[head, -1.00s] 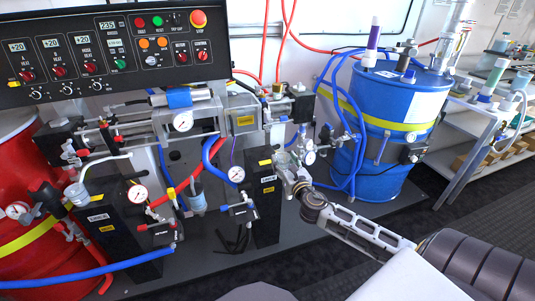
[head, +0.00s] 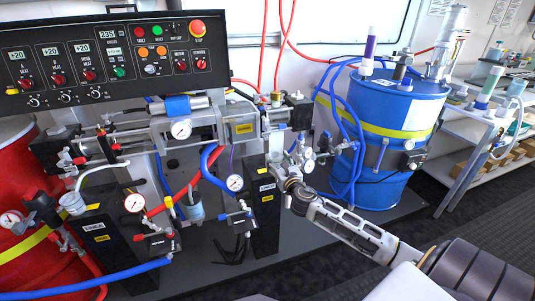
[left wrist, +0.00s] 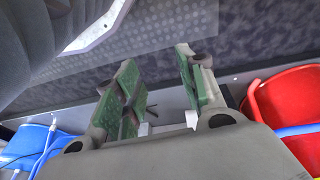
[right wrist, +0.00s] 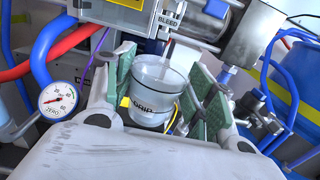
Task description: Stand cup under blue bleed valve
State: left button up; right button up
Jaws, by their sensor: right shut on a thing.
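A clear cup (right wrist: 154,88) marked GRIP sits upright between the green-padded fingers of my right gripper (right wrist: 166,95), which is shut on it. In the head view my right gripper (head: 281,165) is raised in front of the machine's middle. No blue valve handle can be made out clearly. My left gripper (left wrist: 157,65) is open and empty, outside the head view.
A gauge (right wrist: 58,98) and red and blue hoses lie left of the cup. The control panel (head: 115,55) is at upper left, a red drum (head: 25,180) at far left and a blue drum (head: 385,110) at right. Dark floor (head: 470,235) is clear at lower right.

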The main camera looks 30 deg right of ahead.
aim_at(273, 154)
jog(key=shift+b+x, duration=0.35)
jog(key=shift+x, duration=1.5)
jog(key=shift+b+x, duration=0.7)
jog(key=shift+x, duration=2.55)
pick_arm(q)
jog(key=shift+w+d+r+t, duration=0.1)
jog(key=shift+d+r+t, duration=0.1)
jog(key=shift+r, duration=0.75)
jog(key=shift+w+d+r+t, duration=0.1)
jog(key=shift+d+r+t, duration=0.1)
jog(key=shift+r, duration=0.75)
pick_arm(e)
jog(key=shift+x, duration=0.95)
pick_arm(q)
jog(key=shift+f, duration=0.15)
